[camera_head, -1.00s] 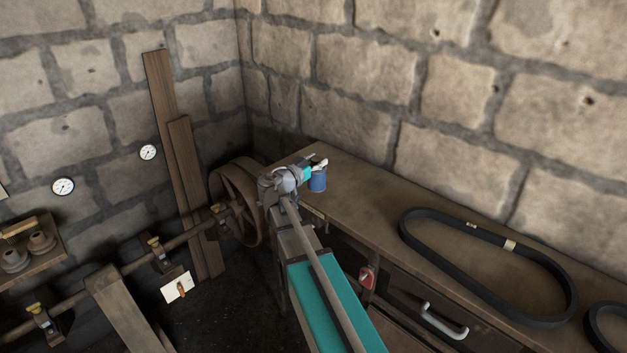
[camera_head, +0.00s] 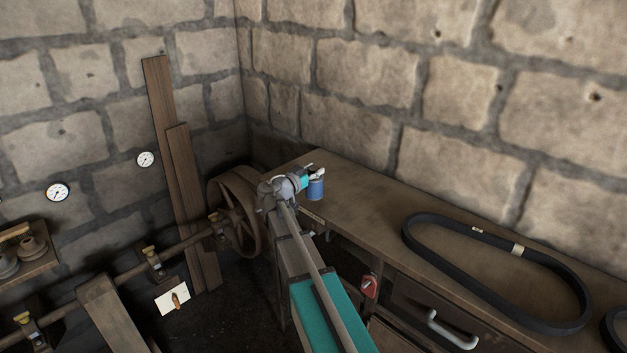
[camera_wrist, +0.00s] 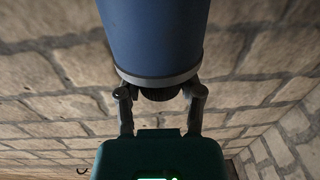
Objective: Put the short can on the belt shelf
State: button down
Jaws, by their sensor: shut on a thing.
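The blue can (camera_head: 316,190) is at the far end of the brown workbench in the head view. My gripper (camera_head: 313,175) is at its top and shut on it. In the wrist view my gripper (camera_wrist: 160,92) has a finger on each side of a dark part below the grey rim of the blue can (camera_wrist: 155,35). The can fills the top middle there. I cannot tell from the frames whether the can's base touches the bench. No surface is plainly marked as the belt shelf; a large black belt (camera_head: 500,290) lies on the bench top (camera_head: 385,205).
A second black belt (camera_head: 615,328) is cut off at the right edge. A spoked wheel (camera_head: 236,215) on a shaft stands left of the bench. A stone wall backs the bench. The bench top between can and large belt is clear. A drawer handle (camera_head: 452,330) sticks out in front.

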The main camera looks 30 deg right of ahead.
aim_at(314, 179)
jog(key=shift+w+d+f+b, duration=0.1)
jog(key=shift+w+f+b, duration=0.4)
jog(key=shift+f+b, duration=0.3)
jog(key=shift+s+f+b, duration=0.1)
jog(key=shift+f+b, duration=0.9)
jog(key=shift+f, duration=0.05)
jog(key=shift+f, duration=0.1)
jog(key=shift+c, duration=1.2)
grip_release()
jog(key=shift+f, duration=0.1)
jog(key=v, duration=1.3)
jog(key=shift+s+a+r, duration=0.2)
jog(key=shift+s+a, duration=0.1)
